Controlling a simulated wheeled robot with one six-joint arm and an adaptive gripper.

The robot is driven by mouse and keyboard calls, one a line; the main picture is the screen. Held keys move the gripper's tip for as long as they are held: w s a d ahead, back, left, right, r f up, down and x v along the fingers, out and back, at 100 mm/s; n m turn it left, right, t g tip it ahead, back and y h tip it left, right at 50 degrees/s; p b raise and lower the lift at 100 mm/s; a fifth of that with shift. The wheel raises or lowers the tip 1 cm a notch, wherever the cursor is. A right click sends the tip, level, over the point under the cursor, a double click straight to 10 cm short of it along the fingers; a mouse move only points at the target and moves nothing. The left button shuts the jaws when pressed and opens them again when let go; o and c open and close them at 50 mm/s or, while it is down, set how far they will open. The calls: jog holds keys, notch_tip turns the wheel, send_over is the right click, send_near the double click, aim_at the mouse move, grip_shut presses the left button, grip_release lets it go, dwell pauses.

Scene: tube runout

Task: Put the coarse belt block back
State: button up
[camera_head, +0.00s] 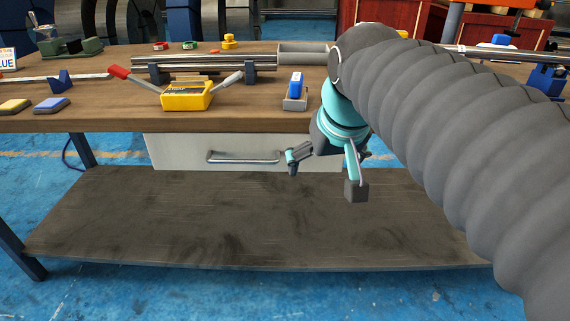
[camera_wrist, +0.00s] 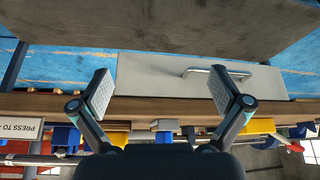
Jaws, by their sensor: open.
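Which item is the coarse belt block I cannot tell; no grit label is readable. Two flat blocks lie at the bench's left front: one yellow-topped (camera_head: 14,105) and one blue-topped (camera_head: 51,105). A blue and white block (camera_head: 296,84) stands upright in a small grey holder (camera_head: 294,104) near the front edge, right of the yellow device. My gripper (camera_head: 323,175) is open and empty, in front of the drawer and below the bench top. In the wrist view my gripper (camera_wrist: 162,90) shows its two pads wide apart with nothing between them.
The wooden bench (camera_head: 240,116) has a pale drawer (camera_head: 170,155) with a bar handle under it and a dark lower shelf (camera_head: 200,225). A yellow device (camera_head: 187,96) with two levers and metal tubes (camera_head: 205,62) stand behind the front edge. A grey tray (camera_head: 303,54) sits behind.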

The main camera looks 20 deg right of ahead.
jog(key=s+a+f+n, duration=0.1)
jog(key=s+a+f, duration=0.1)
jog(key=s+f, duration=0.5)
notch_tip(320, 180, down, 4)
jog(key=shift+s+a+f, duration=0.15)
jog(key=shift+s+a, duration=0.2)
